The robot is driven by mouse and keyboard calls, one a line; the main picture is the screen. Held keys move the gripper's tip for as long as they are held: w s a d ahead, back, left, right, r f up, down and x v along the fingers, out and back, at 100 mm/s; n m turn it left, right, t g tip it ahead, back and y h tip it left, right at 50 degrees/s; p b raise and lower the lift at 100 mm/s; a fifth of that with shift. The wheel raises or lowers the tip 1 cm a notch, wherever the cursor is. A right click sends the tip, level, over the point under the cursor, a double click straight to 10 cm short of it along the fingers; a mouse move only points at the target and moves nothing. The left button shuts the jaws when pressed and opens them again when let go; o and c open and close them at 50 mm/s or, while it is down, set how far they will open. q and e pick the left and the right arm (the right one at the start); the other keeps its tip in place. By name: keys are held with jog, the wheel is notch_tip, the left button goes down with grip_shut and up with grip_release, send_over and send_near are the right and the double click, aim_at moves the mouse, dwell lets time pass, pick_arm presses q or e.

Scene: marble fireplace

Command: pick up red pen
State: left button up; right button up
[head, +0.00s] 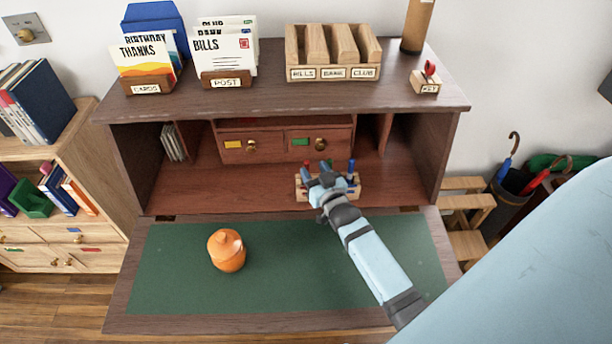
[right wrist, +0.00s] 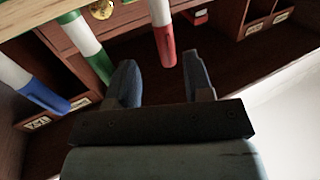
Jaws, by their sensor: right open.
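The red pen (right wrist: 165,44) has a white body and a red end. In the right wrist view that end shows between the tips of my right gripper (right wrist: 160,72), which is open with nothing clamped. A green-and-white pen (right wrist: 86,48) and a blue-and-white pen (right wrist: 36,88) are to its left there. In the head view my right gripper (head: 325,180) is over the wooden pen holder (head: 301,194) and hides much of it. A red tip (head: 306,166) shows left of the gripper and a blue pen (head: 351,167) right of it. My left gripper is not in view.
The holder stands inside the desk, before two small drawers (head: 285,145) with round knobs. An orange lidded jar (head: 227,252) sits on the green desk pad (head: 175,270); the pad around it is clear. Card racks and a wooden sorter (head: 333,73) stand on the top shelf.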

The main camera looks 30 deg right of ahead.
aim_at(308, 164)
jog(key=w, duration=0.2)
jog(key=w+r, duration=0.1)
jog(key=w, duration=0.1)
jog(key=shift+w+a+r+p, duration=0.1)
jog(key=shift+p, duration=0.3)
jog(key=shift+w, duration=0.6)
grip_shut()
